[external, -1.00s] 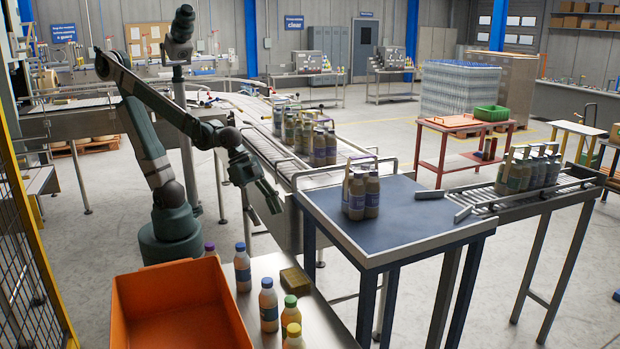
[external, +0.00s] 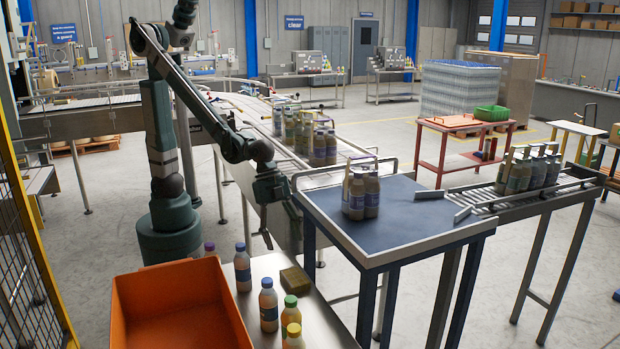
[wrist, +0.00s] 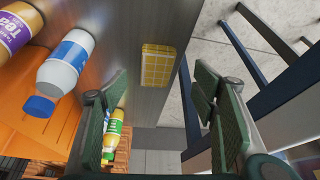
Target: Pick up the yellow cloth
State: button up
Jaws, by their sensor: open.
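The yellow cloth (external: 295,280) lies as a small folded block on the steel table, near its right edge. In the wrist view the yellow cloth (wrist: 158,65) shows a checked pattern and sits beyond the gap between my fingers. My gripper (external: 266,228) is above and behind the cloth in the external view, pointing down and apart from it. In the wrist view my gripper (wrist: 165,105) is open with nothing between its fingers.
Several bottles stand near the cloth, including a blue-capped one (wrist: 68,65) and a green-capped one (external: 290,310). An orange crate (external: 125,310) is to the left. The blue-topped table (external: 415,225) with bottles stands to the right.

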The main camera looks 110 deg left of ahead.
aim_at(294, 276)
jog(key=shift+m+g, duration=0.4)
jog(key=shift+m, duration=0.3)
jog(key=shift+w+d+f+p, duration=0.65)
jog(key=shift+w+d+f, duration=0.6)
jog(key=shift+w+d, duration=0.2)
jog(key=shift+h, duration=0.3)
jog(key=shift+x, duration=1.3)
jog(key=shift+w+b+x, duration=0.1)
jog(key=shift+b+x, duration=0.2)
jog(key=shift+x, duration=1)
jog(key=shift+w+b+x, duration=0.15)
jog(key=shift+b+x, duration=0.15)
jog(key=shift+x, duration=1)
jog(key=c, duration=1)
